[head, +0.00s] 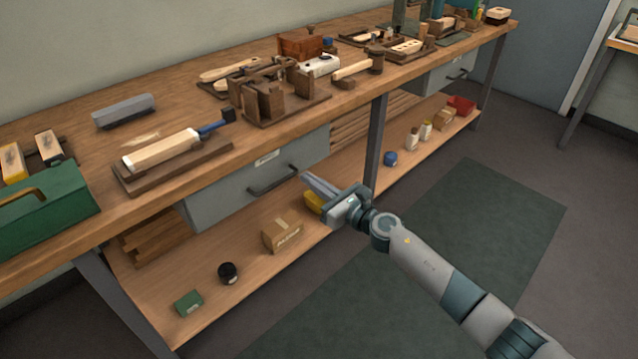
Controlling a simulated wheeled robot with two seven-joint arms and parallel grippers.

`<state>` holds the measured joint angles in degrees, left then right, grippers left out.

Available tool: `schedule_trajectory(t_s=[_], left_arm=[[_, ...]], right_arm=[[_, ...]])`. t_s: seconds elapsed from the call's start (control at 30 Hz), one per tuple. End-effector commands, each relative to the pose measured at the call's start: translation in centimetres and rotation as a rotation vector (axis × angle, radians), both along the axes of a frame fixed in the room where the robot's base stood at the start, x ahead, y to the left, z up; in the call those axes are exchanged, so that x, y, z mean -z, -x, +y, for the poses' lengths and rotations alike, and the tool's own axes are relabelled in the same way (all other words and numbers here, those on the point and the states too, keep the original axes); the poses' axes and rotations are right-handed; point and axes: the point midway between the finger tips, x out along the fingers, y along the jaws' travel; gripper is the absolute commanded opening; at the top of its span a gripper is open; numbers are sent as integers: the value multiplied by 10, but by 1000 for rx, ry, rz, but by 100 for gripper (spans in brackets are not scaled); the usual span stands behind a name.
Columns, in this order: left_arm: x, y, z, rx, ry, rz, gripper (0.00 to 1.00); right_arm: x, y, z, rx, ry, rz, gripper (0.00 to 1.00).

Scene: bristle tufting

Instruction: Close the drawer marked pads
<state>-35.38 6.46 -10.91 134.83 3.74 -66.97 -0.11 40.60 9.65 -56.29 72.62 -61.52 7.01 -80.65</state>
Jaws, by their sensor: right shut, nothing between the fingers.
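A grey drawer (228,191) hangs under the near part of the wooden bench. It has a dark bar handle (272,182) and a small pale label (267,158) too small to read. I cannot tell clearly how far it stands out from the bench. A second grey drawer (436,80) with a handle is under the far right end; its label is not readable either. My right gripper (306,181) is shut and empty, just right of the near drawer's handle and in front of the drawer's right end, with no clear contact. My left gripper is out of view.
The bench top (80,118) holds a brush on a board (160,150), wooden fixtures and a green toolbox (45,210). The lower shelf (245,272) carries a cardboard box (282,235), a black jar (228,272) and a green box (188,303). A bench leg (376,145) stands right of my gripper.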

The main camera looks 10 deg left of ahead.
Motion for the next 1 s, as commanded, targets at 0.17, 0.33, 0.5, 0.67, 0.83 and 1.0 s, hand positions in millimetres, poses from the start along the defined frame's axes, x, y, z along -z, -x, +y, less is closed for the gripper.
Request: schedule_trajectory(t_s=[0.17,0.33,0.5,0.67,0.83,1.0], left_arm=[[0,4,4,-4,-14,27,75],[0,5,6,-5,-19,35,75],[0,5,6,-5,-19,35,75],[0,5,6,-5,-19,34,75],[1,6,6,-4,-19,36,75],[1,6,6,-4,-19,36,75]], right_arm=[[0,12,-16,-1,1,0,0],[0,17,-21,-2,0,0,0],[1,17,-22,-1,0,0,0],[1,17,-22,-1,0,0,0],[1,17,-22,0,-3,2,0],[1,22,-24,26,-68,57,0]])
